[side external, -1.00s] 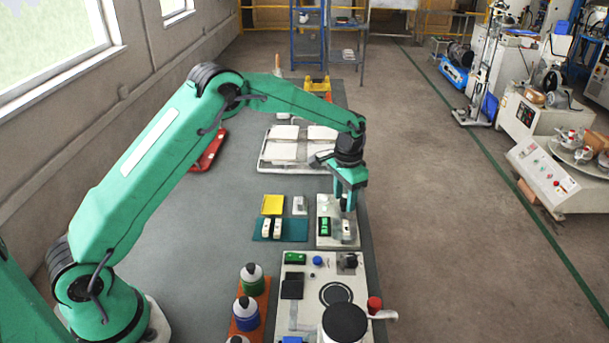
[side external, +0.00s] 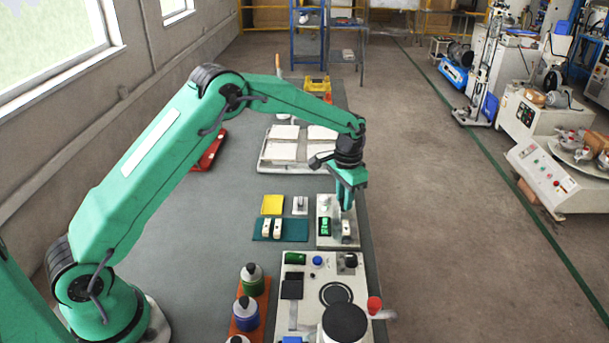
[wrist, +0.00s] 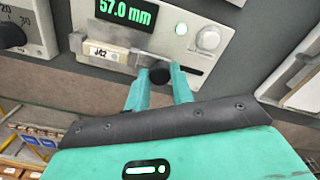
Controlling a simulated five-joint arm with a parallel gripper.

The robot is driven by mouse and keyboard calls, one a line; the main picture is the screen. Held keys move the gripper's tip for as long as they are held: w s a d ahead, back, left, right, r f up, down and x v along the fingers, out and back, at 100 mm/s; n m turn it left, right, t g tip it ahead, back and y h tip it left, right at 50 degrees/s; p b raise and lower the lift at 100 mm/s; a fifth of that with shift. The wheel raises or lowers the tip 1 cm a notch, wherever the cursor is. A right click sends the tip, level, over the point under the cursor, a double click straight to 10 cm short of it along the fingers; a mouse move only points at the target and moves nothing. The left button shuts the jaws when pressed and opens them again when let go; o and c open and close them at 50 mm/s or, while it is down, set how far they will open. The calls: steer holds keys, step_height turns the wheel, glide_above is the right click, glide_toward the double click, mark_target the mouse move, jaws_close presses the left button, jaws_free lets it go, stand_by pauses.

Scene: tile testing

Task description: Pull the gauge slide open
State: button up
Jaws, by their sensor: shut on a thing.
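The gauge (side external: 325,240) is a pale plate near the table's right edge. In the wrist view its green display (wrist: 125,10) reads 57.0 mm. A small black slide knob (wrist: 160,73) sits at a dark slot (wrist: 192,72) in the gauge face; the slot shows to the knob's right. My gripper (wrist: 161,77) is shut on this knob, with one green finger on each side. In the side view my gripper (side external: 347,212) reaches down over the gauge and hides the knob there.
A larger instrument plate (side external: 309,312) lies in front.

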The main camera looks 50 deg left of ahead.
steer(key=shift+w+a, duration=0.1)
steer(key=shift+a, duration=0.05)
steer(key=shift+w+a, duration=0.2)
steer(key=shift+w, duration=0.1)
steer(key=shift+w+a, duration=0.1)
steer(key=shift+a, duration=0.05)
stand_by(0.3)
steer(key=shift+w+a, duration=0.35)
steer(key=shift+w, duration=0.05)
steer(key=o, duration=0.8)
steer(key=shift+r, duration=0.15)
steer(key=shift+r, duration=2.9)
